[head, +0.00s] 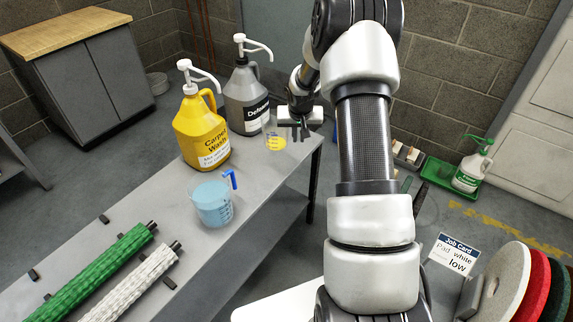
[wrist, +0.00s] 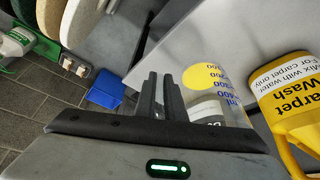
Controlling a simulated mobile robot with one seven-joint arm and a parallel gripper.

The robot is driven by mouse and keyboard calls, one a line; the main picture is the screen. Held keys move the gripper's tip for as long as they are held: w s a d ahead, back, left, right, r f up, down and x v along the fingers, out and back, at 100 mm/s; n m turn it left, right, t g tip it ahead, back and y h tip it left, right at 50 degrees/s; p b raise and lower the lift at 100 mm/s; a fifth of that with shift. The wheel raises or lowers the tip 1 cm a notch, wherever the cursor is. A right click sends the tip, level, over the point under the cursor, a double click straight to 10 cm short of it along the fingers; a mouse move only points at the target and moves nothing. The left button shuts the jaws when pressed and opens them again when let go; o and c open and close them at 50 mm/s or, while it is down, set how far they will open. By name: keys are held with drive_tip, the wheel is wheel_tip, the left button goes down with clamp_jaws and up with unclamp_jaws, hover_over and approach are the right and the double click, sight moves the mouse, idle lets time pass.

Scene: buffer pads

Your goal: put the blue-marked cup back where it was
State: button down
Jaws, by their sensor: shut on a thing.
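My gripper (head: 297,128) is at the far end of the grey bench, its fingers close together beside a clear measuring cup (head: 272,134) with yellow in it. In the wrist view the fingers (wrist: 163,84) are shut at the cup's side. The cup (wrist: 232,95) shows blue figures on its wall there. Its gripped part is hidden between the fingers. I cannot tell whether its base touches the bench. A second measuring cup (head: 211,207) with a blue handle and pale blue liquid stands upright nearer on the bench, apart from my gripper.
A yellow Carpet Wash jug (head: 200,132) and a grey jug (head: 246,100) stand left of the held cup. Green (head: 112,262) and white (head: 135,287) rollers lie on the near bench. Bare bench (head: 160,200) lies between. A job card (head: 454,254) and round pads (head: 505,285) are at right.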

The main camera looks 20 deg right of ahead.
wheel_tip(320, 180, down, 9)
drive_tip(key=b, duration=0.1)
drive_tip(key=shift+r+b, duration=0.15)
drive_tip(key=shift+b, duration=0.2)
drive_tip(key=c, duration=1.8)
unclamp_jaws()
drive_tip(key=shift+c, duration=0.2)
